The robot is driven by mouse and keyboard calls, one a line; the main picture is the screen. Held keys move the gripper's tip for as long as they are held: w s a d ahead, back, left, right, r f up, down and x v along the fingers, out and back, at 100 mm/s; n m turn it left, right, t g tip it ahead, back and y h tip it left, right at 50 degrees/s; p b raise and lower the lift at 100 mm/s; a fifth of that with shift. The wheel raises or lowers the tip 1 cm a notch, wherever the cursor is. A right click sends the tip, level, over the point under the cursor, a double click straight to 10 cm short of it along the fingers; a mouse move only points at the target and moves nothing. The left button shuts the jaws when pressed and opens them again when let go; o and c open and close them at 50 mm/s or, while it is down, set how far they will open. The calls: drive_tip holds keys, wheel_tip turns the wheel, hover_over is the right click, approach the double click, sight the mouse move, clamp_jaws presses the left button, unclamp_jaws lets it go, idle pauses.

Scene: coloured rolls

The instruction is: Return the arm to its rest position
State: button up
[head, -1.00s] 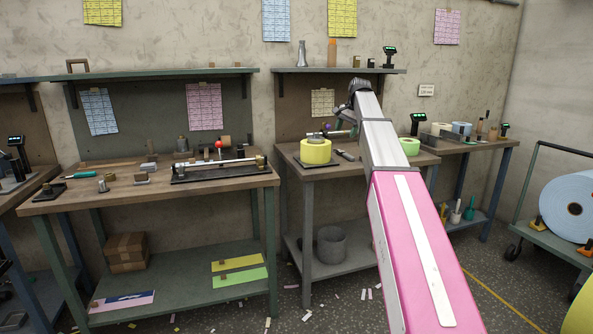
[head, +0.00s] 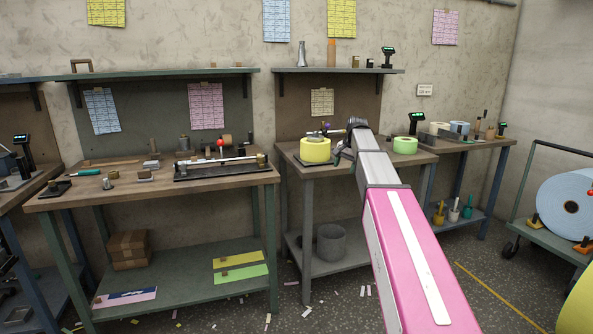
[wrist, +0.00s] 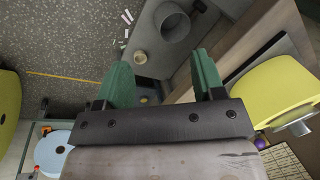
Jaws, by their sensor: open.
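My arm, pink with a grey forearm (head: 380,169), reaches out toward the middle bench in the head view. My gripper (wrist: 160,75) is open in the wrist view, its two green fingers wide apart with nothing held between them. The yellow roll also shows at the right of the wrist view (wrist: 268,88), apart from the fingers.
The bench (head: 291,152) has a lower shelf with a grey bucket (head: 331,242). A green roll (head: 405,145) sits right of my arm. A wall shelf (head: 300,71) is above. A cart with a large blue roll (head: 560,195) stands at the right. The floor has paper scraps.

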drive_tip(key=s+f+n+g+h, duration=0.1)
drive_tip(key=s+f+n, duration=0.5)
drive_tip(key=s+f, duration=2.7)
drive_tip(key=shift+s+a+f+g+h, duration=0.2)
drive_tip(key=shift+a+f+g+h, duration=0.2)
drive_tip(key=shift+f+h, duration=0.3)
